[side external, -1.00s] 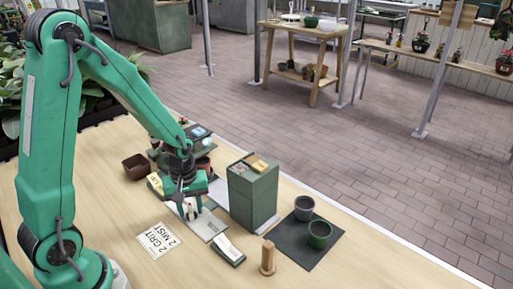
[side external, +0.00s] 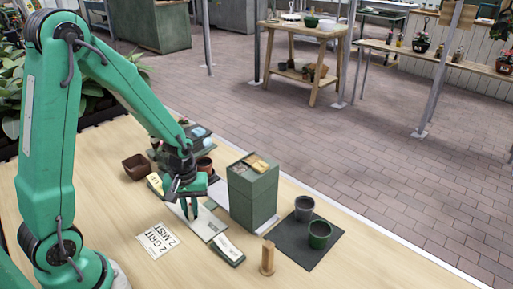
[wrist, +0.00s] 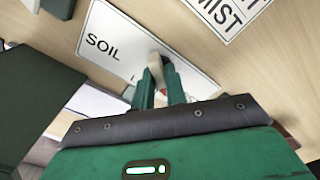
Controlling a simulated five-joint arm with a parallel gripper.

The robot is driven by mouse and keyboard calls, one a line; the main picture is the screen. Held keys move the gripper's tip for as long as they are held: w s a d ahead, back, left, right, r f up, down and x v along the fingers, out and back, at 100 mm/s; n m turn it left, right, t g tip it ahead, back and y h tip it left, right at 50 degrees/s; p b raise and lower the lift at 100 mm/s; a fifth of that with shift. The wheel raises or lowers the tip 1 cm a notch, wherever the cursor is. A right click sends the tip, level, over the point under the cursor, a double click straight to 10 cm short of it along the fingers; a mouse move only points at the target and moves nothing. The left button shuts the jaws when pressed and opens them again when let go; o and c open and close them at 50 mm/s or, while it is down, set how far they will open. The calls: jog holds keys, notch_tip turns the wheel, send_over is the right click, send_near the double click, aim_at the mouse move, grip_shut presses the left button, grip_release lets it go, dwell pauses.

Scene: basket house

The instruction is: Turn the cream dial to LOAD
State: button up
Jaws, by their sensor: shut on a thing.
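The cream dial (wrist: 155,66) stands on a white plate, its upper end showing between my fingertips in the wrist view. The white plate (wrist: 115,40) reads "SOIL" at one end; a second word starting with "L" is mostly hidden behind my fingers. My gripper (wrist: 158,76) is shut on the dial. In the side view my gripper (side external: 190,212) points down at the plate (side external: 212,229), and its fingers hide the dial there. I cannot tell exactly where the dial points.
A green box (side external: 253,197) stands right of the plate. A card reading "2 GRIT 2 MIST" (side external: 158,240) lies left. A small labelled block (side external: 228,251) and a wooden peg (side external: 267,257) stand in front. A dark mat (side external: 292,238) holds two pots. A brown pot (side external: 136,167) sits behind.

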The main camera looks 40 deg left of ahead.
jog(key=shift+m, duration=4.9)
jog(key=o, duration=1.4)
jog(key=shift+o, duration=0.2)
jog(key=shift+r, duration=0.15)
jog(key=shift+r, duration=3.35)
